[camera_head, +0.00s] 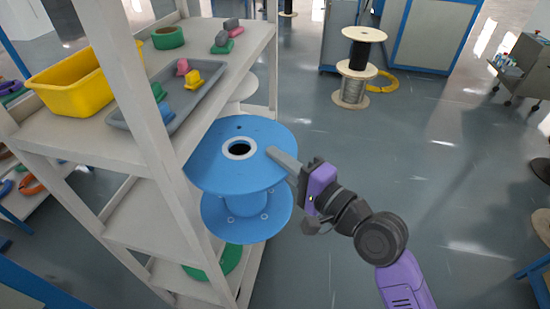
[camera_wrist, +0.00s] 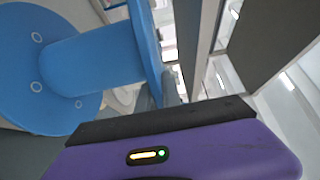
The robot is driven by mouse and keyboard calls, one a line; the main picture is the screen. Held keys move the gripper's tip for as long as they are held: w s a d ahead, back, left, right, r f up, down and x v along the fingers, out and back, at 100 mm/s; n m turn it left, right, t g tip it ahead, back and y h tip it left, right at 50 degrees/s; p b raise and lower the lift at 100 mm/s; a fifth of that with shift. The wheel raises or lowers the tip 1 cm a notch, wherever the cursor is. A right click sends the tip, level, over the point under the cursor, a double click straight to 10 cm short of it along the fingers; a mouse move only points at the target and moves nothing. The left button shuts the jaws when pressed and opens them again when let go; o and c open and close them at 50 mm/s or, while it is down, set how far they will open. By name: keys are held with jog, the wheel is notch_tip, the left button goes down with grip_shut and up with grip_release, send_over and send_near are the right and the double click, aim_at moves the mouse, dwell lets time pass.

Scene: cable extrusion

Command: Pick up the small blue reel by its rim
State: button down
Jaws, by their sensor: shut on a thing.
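The small blue reel (camera_head: 225,160) has two flanges and a dark centre hole, and it is beside the shelf's right edge in the head view. My gripper (camera_head: 283,160) is shut on the right rim of its upper flange. In the wrist view the reel (camera_wrist: 95,60) fills the upper left, with its hub and both flanges showing. The purple gripper body (camera_wrist: 170,150) is below it, and one dark finger shows at the flange edge. The far finger is hidden. I cannot tell whether the reel touches the shelf.
The white shelf unit (camera_head: 150,120) stands close at left, its post near the reel. A green reel (camera_head: 215,262) is below. Open floor (camera_head: 430,170) lies to the right.

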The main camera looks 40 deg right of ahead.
jog(key=shift+r, duration=0.1)
jog(key=s+d+b, duration=0.4)
jog(key=s+d, duration=0.5)
jog(key=s, duration=0.4)
jog(key=shift+d, duration=0.15)
dwell(0.4)
